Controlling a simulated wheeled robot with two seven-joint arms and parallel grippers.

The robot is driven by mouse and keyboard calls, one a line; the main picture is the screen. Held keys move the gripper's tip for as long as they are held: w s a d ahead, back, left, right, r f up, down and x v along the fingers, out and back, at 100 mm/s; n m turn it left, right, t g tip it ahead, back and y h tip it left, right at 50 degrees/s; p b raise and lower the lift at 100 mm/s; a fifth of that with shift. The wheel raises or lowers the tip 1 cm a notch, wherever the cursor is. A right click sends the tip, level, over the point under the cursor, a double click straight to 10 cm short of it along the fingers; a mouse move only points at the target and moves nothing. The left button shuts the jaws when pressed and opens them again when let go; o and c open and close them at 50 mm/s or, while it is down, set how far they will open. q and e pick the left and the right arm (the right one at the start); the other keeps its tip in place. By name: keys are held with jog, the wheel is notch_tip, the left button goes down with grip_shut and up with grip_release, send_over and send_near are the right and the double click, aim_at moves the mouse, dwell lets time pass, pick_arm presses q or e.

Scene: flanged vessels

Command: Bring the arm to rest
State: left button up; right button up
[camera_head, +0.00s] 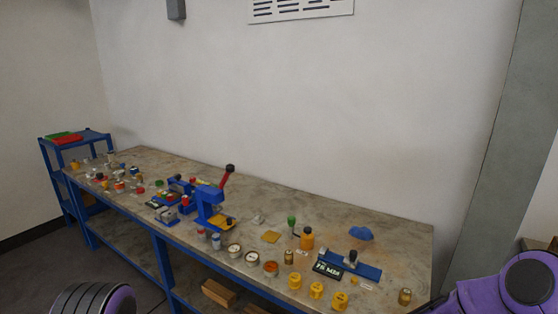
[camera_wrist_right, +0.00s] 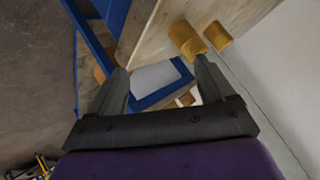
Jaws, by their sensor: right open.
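My right gripper (camera_wrist_right: 160,74) shows in the right wrist view with its two grey fingers spread apart and nothing between them. It is not visible in the head view, where only a purple link of my right arm shows at the lower right. My left gripper is out of view; only a purple and dark part of my left arm shows at the bottom left of the head view.
A long workbench (camera_head: 330,212) on blue legs stands against the wall, holding a blue press (camera_head: 208,206), several yellow caps and small vessels. A blue shelf (camera_head: 72,142) stands at its far left. In the wrist view, yellow cylinders (camera_wrist_right: 184,38) appear beyond the fingers.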

jog(key=s+a+f+n+g+y+b, duration=0.1)
jog(key=s+f, duration=0.4)
jog(key=s, duration=0.5)
jog(key=s+f+n+g+y+b, duration=0.1)
jog(key=s+f+n+y+b, duration=0.1)
jog(key=s+f+n, duration=0.4)
jog(key=s+a+f+n+y+b, duration=0.1)
jog(key=s+f+n+b, duration=0.2)
jog(key=s, duration=1.2)
notch_tip(320, 180, down, 3)
jog(key=shift+a+f+n+g+y, duration=0.15)
jog(key=shift+a+n+g+y, duration=0.15)
jog(key=shift+n+g+y, duration=0.1)
